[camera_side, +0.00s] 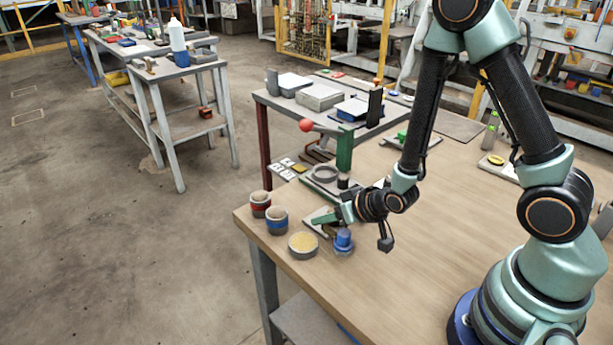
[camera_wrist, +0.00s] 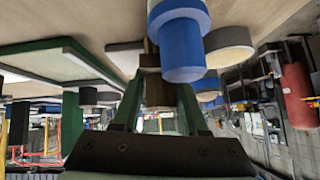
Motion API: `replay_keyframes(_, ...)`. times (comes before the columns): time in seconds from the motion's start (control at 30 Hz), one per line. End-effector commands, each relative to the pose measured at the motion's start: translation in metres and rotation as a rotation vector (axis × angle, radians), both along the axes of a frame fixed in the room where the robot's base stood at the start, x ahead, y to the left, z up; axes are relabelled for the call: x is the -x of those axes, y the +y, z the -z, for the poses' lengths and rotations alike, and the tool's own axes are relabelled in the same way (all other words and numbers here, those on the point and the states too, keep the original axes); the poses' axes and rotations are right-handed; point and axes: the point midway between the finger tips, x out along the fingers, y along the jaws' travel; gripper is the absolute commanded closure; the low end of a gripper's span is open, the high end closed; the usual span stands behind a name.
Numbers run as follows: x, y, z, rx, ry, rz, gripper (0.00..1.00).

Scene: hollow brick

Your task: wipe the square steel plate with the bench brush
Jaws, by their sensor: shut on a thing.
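My gripper (camera_side: 324,219) is low over the near-left part of the wooden table. In the wrist view, its two green fingers (camera_wrist: 157,88) are shut on a brown block, which I take to be the bench brush (camera_wrist: 154,62). Its bristles cannot be made out. A flat pale plate (camera_side: 313,213), seemingly the square steel plate, lies under and beside the fingers in the side view and is partly hidden by them. A pale edge (camera_wrist: 122,47) beside the brush in the wrist view may be the same plate. I cannot tell whether the brush touches it.
A blue knobbed object (camera_side: 343,240) stands close to the gripper. A round tin with a yellow top (camera_side: 303,242), a blue-banded cup (camera_side: 277,220) and a red-banded cup (camera_side: 260,204) stand near the corner. A green post (camera_side: 344,150) rises behind. The right tabletop is mostly clear.

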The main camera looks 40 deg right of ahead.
Motion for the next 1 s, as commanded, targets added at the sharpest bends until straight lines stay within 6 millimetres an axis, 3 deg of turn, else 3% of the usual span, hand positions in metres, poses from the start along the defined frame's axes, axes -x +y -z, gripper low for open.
replay_keyframes(1.0,-0.060,0.000,0.002,0.003,0.003,0.005,1.00)
